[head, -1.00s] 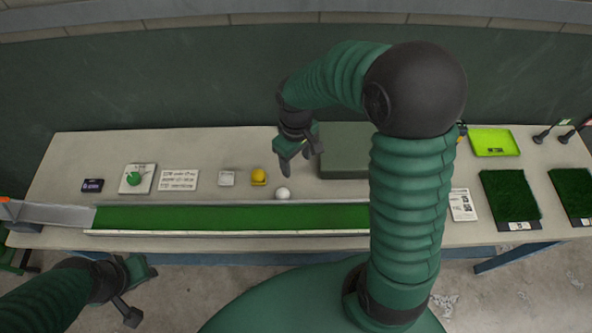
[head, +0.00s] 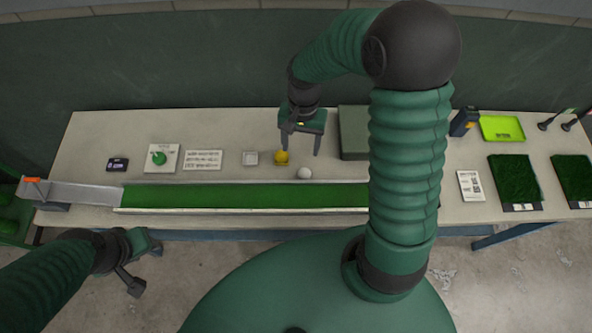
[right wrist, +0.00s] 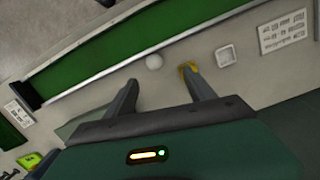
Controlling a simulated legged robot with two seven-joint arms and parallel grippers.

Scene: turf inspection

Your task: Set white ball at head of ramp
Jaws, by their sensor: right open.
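The white ball (head: 304,173) rests on the bench just behind the green turf lane, to the right of a yellow ball (head: 282,157). The grey ramp (head: 85,194) stands at the lane's left end, with an orange mark at its raised left tip (head: 33,181). My right gripper (head: 301,152) is open and empty, pointing down above the bench behind the white ball. In the right wrist view the white ball (right wrist: 154,61) lies beyond the two spread fingers, apart from them. My left gripper (head: 146,262) is low in front of the bench, away from the ball; its jaws are unclear.
The green lane (head: 220,195) has pale side rails. A small white tray (head: 250,158) and a card (head: 203,160) lie left of the yellow ball. A dark green box (head: 354,131) stands right of my right gripper. Turf samples (head: 514,181) lie at the right.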

